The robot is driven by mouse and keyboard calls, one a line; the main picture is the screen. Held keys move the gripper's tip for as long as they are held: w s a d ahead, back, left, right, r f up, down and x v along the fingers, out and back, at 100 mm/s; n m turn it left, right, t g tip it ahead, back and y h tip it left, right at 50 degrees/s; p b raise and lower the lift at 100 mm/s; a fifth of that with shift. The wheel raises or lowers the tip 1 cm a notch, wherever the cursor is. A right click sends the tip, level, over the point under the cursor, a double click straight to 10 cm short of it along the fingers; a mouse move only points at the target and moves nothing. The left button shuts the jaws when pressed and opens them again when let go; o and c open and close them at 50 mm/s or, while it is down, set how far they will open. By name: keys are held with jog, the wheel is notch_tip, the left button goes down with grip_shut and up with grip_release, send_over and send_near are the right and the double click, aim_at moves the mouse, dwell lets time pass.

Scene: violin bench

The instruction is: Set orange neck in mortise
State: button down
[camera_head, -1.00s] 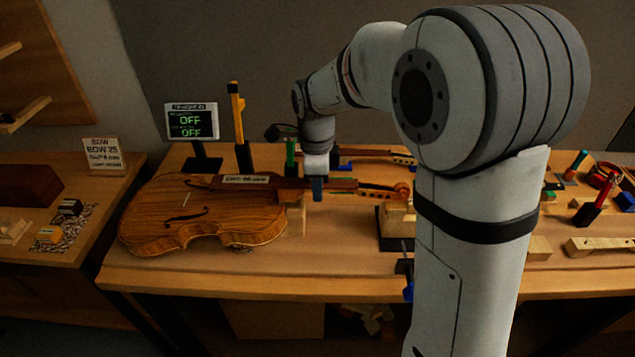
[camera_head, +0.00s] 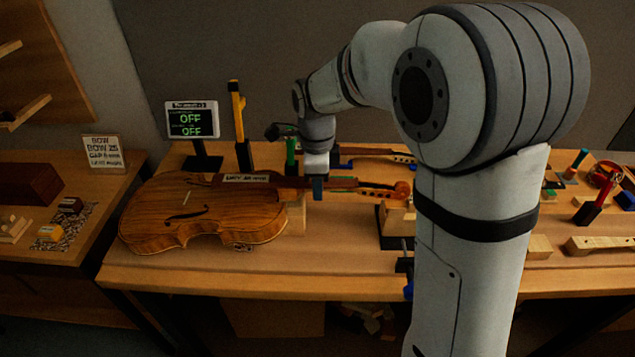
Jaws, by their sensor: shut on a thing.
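The violin body (camera_head: 170,215) lies flat at the left of the bench, its right end by a pale block. The orange neck (camera_head: 375,190) lies level, with its scroll at the right and a dark fingerboard (camera_head: 290,182) reaching left over the body's top. My gripper (camera_head: 317,190) points down and is shut on the neck near its middle. The neck's heel is close to the body's right end. The mortise is hidden under the fingerboard, so I cannot tell whether the heel sits in it.
A display reading OFF (camera_head: 192,120), a yellow tool (camera_head: 237,105) and a green tool (camera_head: 291,150) stand behind the violin. Another neck (camera_head: 375,150) lies farther back. A stand (camera_head: 393,240) is under the scroll end. The bench front is clear.

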jog(key=shift+f, duration=0.2)
jog(key=shift+f+b, duration=0.9)
jog(key=shift+f, duration=0.15)
dwell(0.4)
jog(key=c, duration=1)
grip_release()
jog(key=shift+c, duration=0.2)
jog(key=shift+r, duration=0.1)
notch_tip(320, 180, up, 8)
jog(key=shift+a+f, duration=0.15)
